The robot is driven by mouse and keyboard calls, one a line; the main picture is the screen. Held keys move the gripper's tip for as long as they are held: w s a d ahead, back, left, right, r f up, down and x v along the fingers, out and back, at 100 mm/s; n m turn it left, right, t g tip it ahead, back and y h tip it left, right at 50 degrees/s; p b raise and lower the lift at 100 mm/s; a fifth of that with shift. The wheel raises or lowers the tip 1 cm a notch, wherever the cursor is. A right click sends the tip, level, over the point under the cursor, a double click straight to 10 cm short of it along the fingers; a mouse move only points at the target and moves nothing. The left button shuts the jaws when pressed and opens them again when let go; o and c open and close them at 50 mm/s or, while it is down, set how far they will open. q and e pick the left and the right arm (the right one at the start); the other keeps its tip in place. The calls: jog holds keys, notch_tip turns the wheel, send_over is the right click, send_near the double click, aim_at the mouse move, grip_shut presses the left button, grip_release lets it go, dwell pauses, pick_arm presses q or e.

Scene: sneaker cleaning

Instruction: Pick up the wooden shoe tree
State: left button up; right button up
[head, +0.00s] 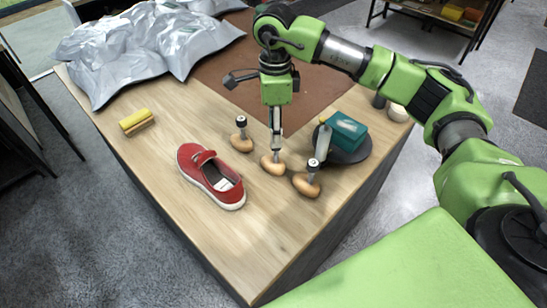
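Several wooden shoe trees with dark upright knobs rest on the wooden table in the head view. One shoe tree (241,144) is at the back left, one (269,166) in the middle, and one (305,186) at the front right. My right gripper (276,149) points straight down over the middle one, with its fingertips at that tree's knob. The fingers look narrow, and I cannot tell whether they are closed on the knob. The wooden part appears to be on or just above the tabletop. My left gripper is not in view.
A red sneaker (213,178) lies left of the shoe trees. A teal box (346,130) on a dark round base stands close on the right. A yellow sponge or brush (136,122) is at the left. Grey plastic bags (140,45) cover the back. The front tabletop (250,245) is clear.

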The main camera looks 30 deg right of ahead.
jog(key=shift+w+f, duration=0.2)
jog(key=shift+f, duration=1.1)
jog(key=f+p, duration=0.2)
jog(key=p, duration=0.1)
jog(key=shift+d+f, duration=0.25)
notch_tip(320, 180, down, 2)
jog(key=shift+f+p, duration=0.1)
jog(key=shift+p, duration=0.2)
jog(key=shift+w+f, duration=0.1)
jog(key=shift+f, duration=0.1)
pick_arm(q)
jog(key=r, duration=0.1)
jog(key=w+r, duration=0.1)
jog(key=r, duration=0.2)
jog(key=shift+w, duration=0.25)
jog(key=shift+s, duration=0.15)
pick_arm(e)
grip_shut()
